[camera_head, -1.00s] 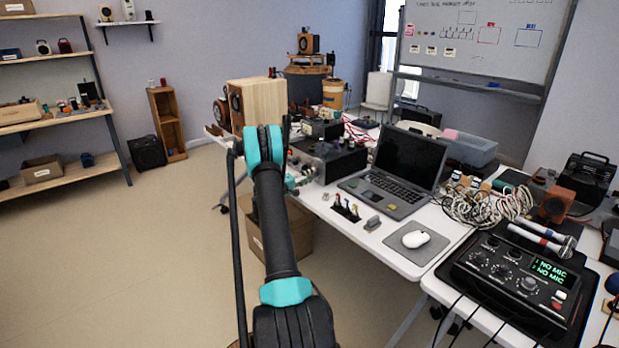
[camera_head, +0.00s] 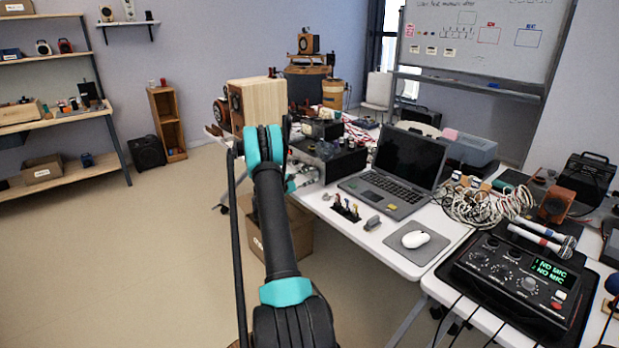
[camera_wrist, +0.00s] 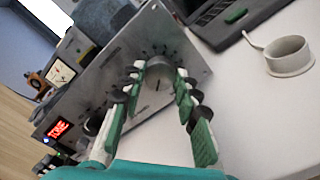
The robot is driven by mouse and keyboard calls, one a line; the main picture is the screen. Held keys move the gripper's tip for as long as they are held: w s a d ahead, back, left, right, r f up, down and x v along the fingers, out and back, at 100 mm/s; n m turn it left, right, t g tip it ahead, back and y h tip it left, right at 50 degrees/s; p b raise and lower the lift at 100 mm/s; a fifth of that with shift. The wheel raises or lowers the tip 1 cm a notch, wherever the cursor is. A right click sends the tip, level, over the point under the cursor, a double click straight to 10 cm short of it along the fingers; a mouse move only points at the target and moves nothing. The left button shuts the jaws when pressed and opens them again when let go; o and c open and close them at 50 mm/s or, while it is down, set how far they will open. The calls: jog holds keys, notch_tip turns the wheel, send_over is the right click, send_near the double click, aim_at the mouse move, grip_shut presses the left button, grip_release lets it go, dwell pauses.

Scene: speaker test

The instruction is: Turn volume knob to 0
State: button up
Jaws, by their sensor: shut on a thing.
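In the wrist view a silver control panel (camera_wrist: 125,65) stands tilted across the picture. A round grey knob (camera_wrist: 158,72) with a dark mark near its lower edge sits towards the panel's right end, with small scale marks around it. My gripper (camera_wrist: 158,84), with green pads, has one finger on each side of this knob and is shut on it. The scale numbers are too blurred to read. A second, dark knob (camera_wrist: 93,123) is farther left. In the head view the black amplifier (camera_head: 338,163) stands on the table; my arm hides part of its front.
A red lit display (camera_wrist: 58,129) is at the panel's left end. A laptop (camera_head: 395,175) stands right of the amplifier, and a white ring-shaped thing (camera_wrist: 289,57) lies on the table. A wooden speaker (camera_head: 258,103) stands behind my arm. The floor at left is clear.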

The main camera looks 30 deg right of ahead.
jog(key=shift+a+n, duration=0.1)
jog(key=shift+n, duration=0.6)
jog(key=o, duration=1.2)
jog(key=shift+c, duration=0.2)
jog(key=a, duration=1.2)
jog(key=shift+s, duration=0.45)
